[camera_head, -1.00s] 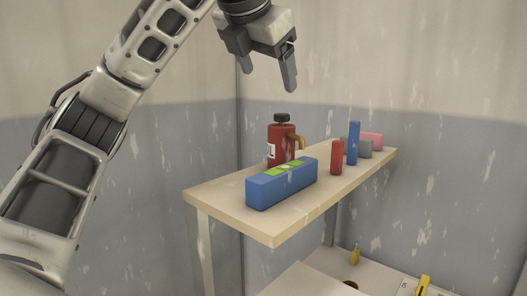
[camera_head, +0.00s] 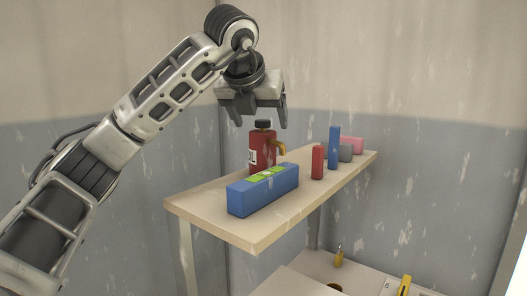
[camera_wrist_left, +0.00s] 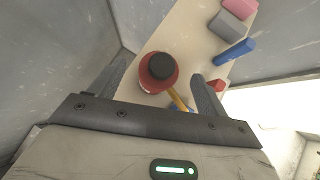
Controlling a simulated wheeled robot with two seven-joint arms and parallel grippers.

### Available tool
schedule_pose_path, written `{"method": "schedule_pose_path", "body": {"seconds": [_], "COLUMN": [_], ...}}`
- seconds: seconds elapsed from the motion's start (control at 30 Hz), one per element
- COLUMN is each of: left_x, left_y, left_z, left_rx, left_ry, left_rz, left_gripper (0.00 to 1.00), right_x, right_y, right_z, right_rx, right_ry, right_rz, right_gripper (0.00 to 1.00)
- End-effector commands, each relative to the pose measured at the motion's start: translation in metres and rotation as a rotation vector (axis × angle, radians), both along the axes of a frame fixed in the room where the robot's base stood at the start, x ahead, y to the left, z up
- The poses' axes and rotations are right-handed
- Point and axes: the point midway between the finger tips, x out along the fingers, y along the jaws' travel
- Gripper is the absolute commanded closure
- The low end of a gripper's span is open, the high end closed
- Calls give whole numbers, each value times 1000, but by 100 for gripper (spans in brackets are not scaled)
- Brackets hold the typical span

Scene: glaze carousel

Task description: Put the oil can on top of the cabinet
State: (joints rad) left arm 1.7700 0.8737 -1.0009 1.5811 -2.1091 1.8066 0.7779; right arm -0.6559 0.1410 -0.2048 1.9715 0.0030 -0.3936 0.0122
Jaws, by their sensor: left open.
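The oil can is a red can (camera_head: 262,150) with a black cap, a white label and a yellow handle on its right side. It stands upright on the cabinet-like wooden shelf top (camera_head: 208,207), behind a blue box. My left gripper (camera_head: 254,116) is open above the can, pointing down, its fingers on either side of the cap. In the left wrist view the can (camera_wrist_left: 158,74) shows from above between the open fingers (camera_wrist_left: 155,90). I cannot tell whether either finger touches it. My right gripper is not in view.
The blue box (camera_head: 262,193) with a green label lies in front of the can. A red block (camera_head: 317,162), a tall blue block (camera_head: 333,148), a grey block (camera_head: 345,153) and a pink block (camera_head: 352,144) stand to the right. A lower surface (camera_head: 318,263) holds small yellow items.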

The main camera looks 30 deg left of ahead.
Motion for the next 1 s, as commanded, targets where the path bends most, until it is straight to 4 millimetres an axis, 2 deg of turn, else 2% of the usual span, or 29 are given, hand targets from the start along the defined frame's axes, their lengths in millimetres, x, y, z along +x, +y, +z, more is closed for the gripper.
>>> {"method": "schedule_pose_path", "body": {"seconds": [0.23,0.4,0.67,0.83,0.87,0.93,1.0], "left_x": [20,33,35,34,34,34,34], "left_y": [7,10,11,11,11,11,11], "left_z": [-21,-35,-38,-38,-38,-37,-37], "left_rx": [1,0,0,0,0,0,0], "left_ry": [4,2,0,0,0,-1,-1], "left_rz": [2,1,0,0,0,-1,-1], "left_gripper": [24,24,24,71,75,75,79], "right_x": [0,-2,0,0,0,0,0], "right_y": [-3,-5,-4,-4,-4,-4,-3], "right_z": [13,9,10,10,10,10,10], "right_rx": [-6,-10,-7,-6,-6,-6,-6], "right_ry": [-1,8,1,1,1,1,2], "right_rz": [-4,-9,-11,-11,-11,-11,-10], "right_gripper": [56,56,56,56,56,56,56]}}
